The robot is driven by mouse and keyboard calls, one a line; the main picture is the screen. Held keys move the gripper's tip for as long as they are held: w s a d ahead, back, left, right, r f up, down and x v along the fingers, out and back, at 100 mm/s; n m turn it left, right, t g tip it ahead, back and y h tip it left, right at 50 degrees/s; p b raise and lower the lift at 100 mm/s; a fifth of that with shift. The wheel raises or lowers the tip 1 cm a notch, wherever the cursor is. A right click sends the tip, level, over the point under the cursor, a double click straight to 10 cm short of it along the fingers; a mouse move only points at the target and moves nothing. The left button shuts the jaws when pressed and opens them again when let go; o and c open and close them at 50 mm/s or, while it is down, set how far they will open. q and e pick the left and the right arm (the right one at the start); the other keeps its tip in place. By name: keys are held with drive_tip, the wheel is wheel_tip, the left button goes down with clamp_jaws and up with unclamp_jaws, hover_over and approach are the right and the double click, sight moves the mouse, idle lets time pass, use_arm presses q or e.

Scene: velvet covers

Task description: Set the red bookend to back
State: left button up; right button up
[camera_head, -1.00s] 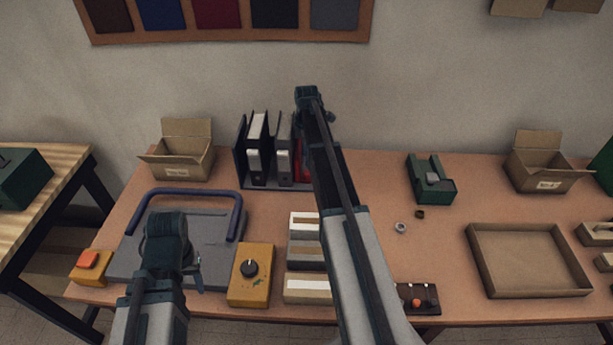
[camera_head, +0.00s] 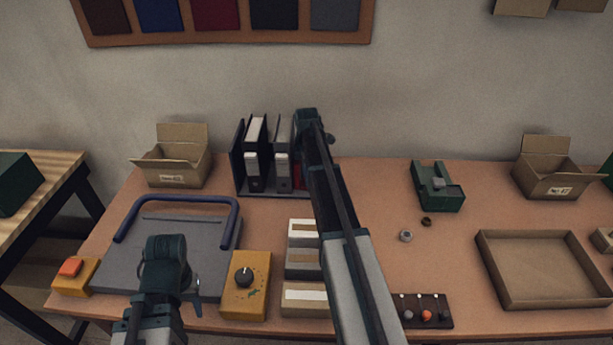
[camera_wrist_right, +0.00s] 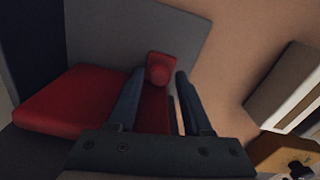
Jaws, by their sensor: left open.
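The red bookend (camera_head: 298,177) shows as a sliver at the right end of the binder rack (camera_head: 262,192), mostly hidden behind my right arm. In the right wrist view the red bookend (camera_wrist_right: 75,103) has a flat red panel and a small red knob. The knob lies between the fingertips of my right gripper (camera_wrist_right: 160,74), which look apart with a gap beside the knob. I cannot tell whether a finger touches it. A grey plate of the rack (camera_wrist_right: 135,35) lies beyond. My left gripper (camera_head: 194,284) is open over the grey board with the blue handle (camera_head: 205,240), away from the bookend.
An open carton (camera_head: 175,170) is further left. Label boxes (camera_head: 303,262) and a yellow dial box (camera_head: 246,285) lie in front. A green device (camera_head: 437,187) and a shallow tray (camera_head: 545,270) are at right.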

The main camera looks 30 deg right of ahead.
clamp_jaws()
idle(1.1)
